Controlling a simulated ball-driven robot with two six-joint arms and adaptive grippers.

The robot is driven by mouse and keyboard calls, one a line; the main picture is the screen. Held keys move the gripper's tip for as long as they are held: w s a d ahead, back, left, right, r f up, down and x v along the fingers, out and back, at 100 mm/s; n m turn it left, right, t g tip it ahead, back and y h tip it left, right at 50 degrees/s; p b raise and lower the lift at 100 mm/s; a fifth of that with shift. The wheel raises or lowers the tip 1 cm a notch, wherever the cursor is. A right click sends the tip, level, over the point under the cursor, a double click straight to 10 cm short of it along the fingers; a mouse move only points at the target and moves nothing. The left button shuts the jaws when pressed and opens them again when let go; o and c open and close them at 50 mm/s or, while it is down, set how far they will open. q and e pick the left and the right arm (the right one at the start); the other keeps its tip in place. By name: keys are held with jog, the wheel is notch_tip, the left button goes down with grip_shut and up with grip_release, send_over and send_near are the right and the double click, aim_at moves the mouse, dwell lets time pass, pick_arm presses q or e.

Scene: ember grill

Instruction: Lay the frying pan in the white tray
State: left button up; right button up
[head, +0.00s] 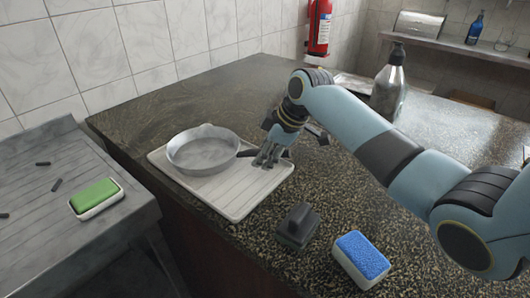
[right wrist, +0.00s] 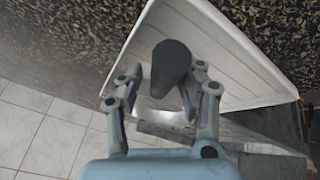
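The frying pan (head: 203,152) is a shallow round grey metal pan. It lies in the left, far part of the white tray (head: 238,207), its base level and its dark handle (head: 248,153) pointing right. My right gripper (head: 268,158) is low over the tray's right part, at the handle. In the right wrist view the dark handle (right wrist: 170,66) is between the two fingers of the right gripper (right wrist: 166,78), with gaps beside it, so the gripper looks open. The tray (right wrist: 232,75) shows behind it. My left gripper is not in view.
A dark-handled block (head: 297,227) and a blue-topped sponge (head: 361,258) lie in front of the tray. A steel pump bottle (head: 389,85) stands behind my right arm.

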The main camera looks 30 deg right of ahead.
jog(key=v, duration=1.2)
dwell(0.4)
